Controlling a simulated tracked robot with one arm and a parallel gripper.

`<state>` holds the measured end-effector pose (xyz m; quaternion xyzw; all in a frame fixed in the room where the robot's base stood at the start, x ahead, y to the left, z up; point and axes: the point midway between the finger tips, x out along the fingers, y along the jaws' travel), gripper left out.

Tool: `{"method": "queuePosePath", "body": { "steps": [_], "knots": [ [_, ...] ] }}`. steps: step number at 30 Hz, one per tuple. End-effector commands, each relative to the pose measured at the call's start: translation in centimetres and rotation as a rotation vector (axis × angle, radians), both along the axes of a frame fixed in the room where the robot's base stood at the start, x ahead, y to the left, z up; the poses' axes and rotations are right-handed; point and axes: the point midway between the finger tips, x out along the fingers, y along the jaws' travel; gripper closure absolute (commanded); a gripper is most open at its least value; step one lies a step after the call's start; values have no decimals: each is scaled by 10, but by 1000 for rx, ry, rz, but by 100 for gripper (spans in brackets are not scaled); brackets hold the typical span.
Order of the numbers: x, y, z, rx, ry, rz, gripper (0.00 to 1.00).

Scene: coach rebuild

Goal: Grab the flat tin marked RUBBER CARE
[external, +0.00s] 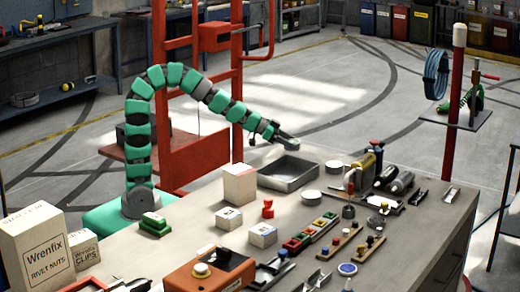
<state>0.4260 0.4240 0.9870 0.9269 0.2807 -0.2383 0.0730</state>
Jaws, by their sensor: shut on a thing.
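My gripper (287,141) is at the end of the green segmented arm, above the back edge of the grey metal tray (290,172). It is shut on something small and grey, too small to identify. No RUBBER CARE marking can be read anywhere.
A white box (239,184) stands left of the tray, with smaller white boxes (263,235) nearer. Cylinders and a brass-coloured can (368,170) crowd the right. Wrenfix boxes (37,245) fill the near left. A red post (455,95) rises behind the bench. The tray looks empty.

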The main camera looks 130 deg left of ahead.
Motion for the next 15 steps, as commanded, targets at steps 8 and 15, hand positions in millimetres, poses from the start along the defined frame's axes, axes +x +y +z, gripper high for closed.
{"method": "queuePosePath", "body": {
  "steps": [8, 15],
  "knots": [
    [-35, -33, 9, 5, -4, 3, 65],
    [-67, -65, 11, 8, -5, 3, 65]
  ]
}}
